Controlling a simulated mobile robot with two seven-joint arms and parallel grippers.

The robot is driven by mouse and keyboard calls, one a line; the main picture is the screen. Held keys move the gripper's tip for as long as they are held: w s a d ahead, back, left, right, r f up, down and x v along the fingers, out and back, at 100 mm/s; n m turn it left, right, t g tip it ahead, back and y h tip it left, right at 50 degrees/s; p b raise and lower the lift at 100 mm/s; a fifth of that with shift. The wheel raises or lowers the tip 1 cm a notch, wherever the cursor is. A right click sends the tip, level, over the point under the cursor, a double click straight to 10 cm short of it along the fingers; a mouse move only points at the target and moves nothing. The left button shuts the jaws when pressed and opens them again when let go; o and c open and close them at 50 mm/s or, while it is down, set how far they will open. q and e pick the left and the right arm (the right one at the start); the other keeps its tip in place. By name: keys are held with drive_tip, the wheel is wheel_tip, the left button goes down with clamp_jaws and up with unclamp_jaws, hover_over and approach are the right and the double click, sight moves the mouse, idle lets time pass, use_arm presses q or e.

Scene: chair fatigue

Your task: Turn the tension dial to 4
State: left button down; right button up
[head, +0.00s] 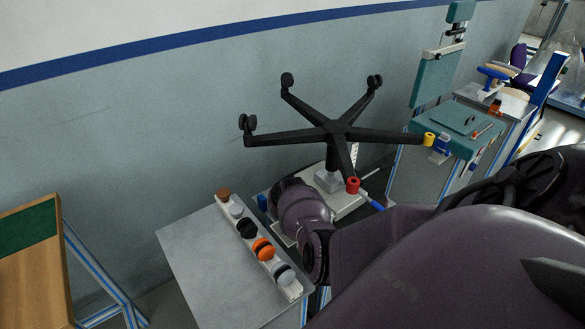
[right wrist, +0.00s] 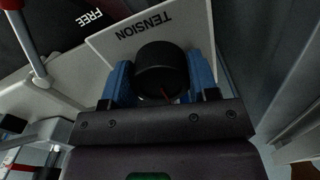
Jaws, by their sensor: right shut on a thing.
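The tension dial (right wrist: 160,68) is a round black knob below a white plate (right wrist: 136,36) lettered TENSION in the right wrist view. A short red mark shows at the knob's lower edge. No number scale can be read, so its setting cannot be told. My right gripper (right wrist: 160,80) is shut on the dial, with one blue finger on each side of it. In the head view my right arm (head: 305,215) reaches to the base of the chair test stand and hides the dial. My left gripper is not in view.
An upturned black five-star chair base (head: 335,131) stands above the test stand, with a red-capped lever (head: 353,185) close to my arm. A teal chair-like rig (head: 455,130) stands to the right.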

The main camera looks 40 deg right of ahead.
drive_tip(key=m+p, duration=0.1)
drive_tip(key=m, duration=0.2)
drive_tip(key=shift+m, duration=2.3)
drive_tip(key=o, duration=0.9)
drive_tip(key=shift+a, duration=0.1)
